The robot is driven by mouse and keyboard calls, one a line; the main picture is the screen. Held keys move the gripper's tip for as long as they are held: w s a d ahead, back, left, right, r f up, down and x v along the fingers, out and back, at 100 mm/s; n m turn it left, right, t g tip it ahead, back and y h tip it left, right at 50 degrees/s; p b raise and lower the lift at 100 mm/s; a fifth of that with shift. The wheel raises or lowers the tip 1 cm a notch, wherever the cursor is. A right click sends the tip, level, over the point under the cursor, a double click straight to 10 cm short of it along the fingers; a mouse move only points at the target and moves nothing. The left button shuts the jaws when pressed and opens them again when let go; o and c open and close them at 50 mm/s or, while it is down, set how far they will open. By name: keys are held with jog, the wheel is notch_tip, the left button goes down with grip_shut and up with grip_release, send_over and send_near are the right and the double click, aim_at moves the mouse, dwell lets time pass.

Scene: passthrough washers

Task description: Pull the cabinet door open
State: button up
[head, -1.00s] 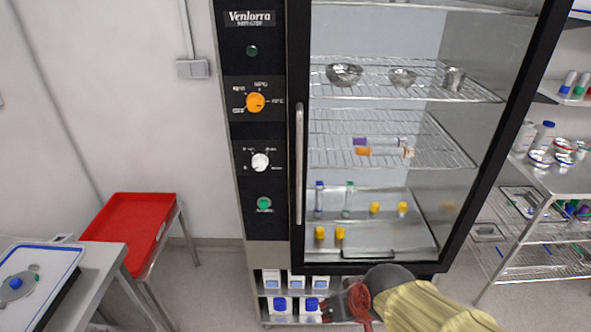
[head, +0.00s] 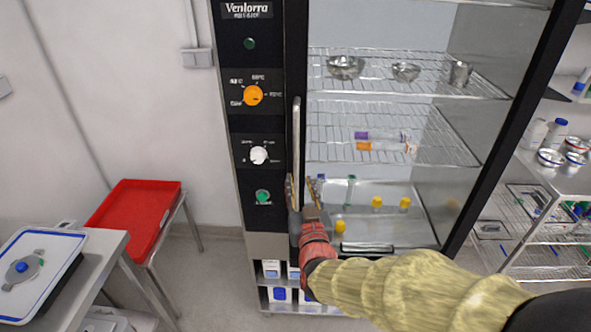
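The cabinet is a tall unit with a black control panel (head: 259,115) and a glass-fronted door in a black frame (head: 510,125). The door looks shut. Its long upright metal handle (head: 296,140) runs along the door's left edge. My gripper (head: 302,190) is at the handle's lower end, pointing up, with its two fingers apart. One finger is at the left of the handle and the other at its right, over the glass. I cannot tell whether either finger touches the handle. My gripper and arm hide the door's lower left corner.
Behind the glass are wire shelves with metal bowls (head: 346,67) and several small tubes and yellow-capped items. A red tray (head: 135,215) on a stand and a steel table (head: 95,262) are at left. A loaded rack (head: 560,178) stands close at right. Some floor shows at lower left.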

aim_at(297, 172)
jog(key=w, duration=0.4)
jog(key=w+a+b, duration=0.1)
jog(key=w, duration=0.2)
jog(key=shift+w+a, duration=0.1)
jog(key=shift+c, duration=0.3)
grip_shut()
dwell(0.5)
